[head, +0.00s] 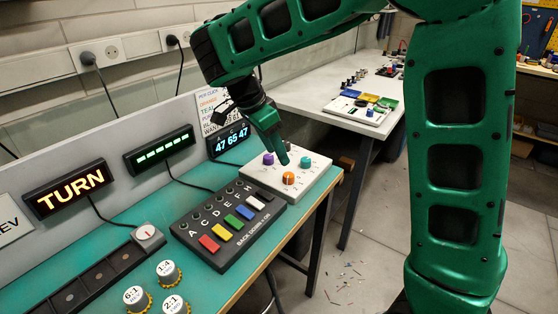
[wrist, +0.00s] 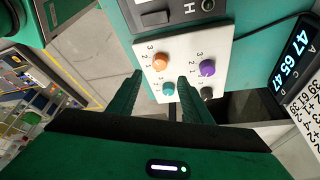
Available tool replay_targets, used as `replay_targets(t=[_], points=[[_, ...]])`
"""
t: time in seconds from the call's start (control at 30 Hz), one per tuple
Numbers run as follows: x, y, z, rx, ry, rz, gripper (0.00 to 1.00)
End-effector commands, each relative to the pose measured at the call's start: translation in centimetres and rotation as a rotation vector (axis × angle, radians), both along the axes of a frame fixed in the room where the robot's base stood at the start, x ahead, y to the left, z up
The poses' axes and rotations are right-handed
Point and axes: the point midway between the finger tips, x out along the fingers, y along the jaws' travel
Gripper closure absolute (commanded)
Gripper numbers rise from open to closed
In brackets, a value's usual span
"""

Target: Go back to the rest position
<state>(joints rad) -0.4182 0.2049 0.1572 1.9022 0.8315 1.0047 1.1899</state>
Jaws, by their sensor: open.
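My gripper (head: 279,148) is over the white knob box at the right end of the teal bench. The white knob box (head: 318,168) carries a purple knob (head: 268,158), an orange knob (head: 288,178) and a teal knob (head: 305,162). In the wrist view the teal knob (wrist: 169,89) lies between the fingertips, and I cannot tell whether a finger touches the box. A dark knob (wrist: 207,92) is partly hidden by the right finger.
A black button panel (head: 230,222) with coloured keys sits left of the knob box. Displays reading TURN (head: 70,188) and 47 65 47 (head: 230,141) stand behind. Several labelled weights (head: 168,272) stand at the front. A white table (head: 300,95) is behind; the floor (head: 350,270) has scraps.

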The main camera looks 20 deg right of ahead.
Motion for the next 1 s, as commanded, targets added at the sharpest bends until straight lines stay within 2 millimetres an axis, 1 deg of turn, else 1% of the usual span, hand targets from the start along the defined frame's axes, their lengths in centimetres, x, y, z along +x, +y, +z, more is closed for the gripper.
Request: replay_targets(t=[0.13, 0.47, 0.57, 0.67, 0.77, 0.8, 0.87, 0.9, 0.97, 1.0], points=[[-0.1, 0.4, 0.9, 0.001, 0.000, 0.000, 0.55], [-0.1, 0.4, 1.0, 0.001, 0.001, 0.000, 0.55], [-0.4, -0.6, 1.2, 0.002, 0.010, 0.009, 0.55], [-1.4, -3.6, 1.6, 0.005, 0.039, 0.043, 0.55], [-3.7, -8.2, 2.1, 0.020, 0.090, 0.107, 0.55], [-4.9, -10.2, 2.2, 0.029, 0.112, 0.140, 0.55], [-7.0, -13.0, 2.2, 0.047, 0.147, 0.191, 0.55], [-8.5, -14.7, 2.1, 0.063, 0.169, 0.225, 0.55], [-11.0, -16.9, 1.9, 0.088, 0.198, 0.277, 0.55], [-12.7, -18.1, 1.7, 0.106, 0.216, 0.313, 0.55]])
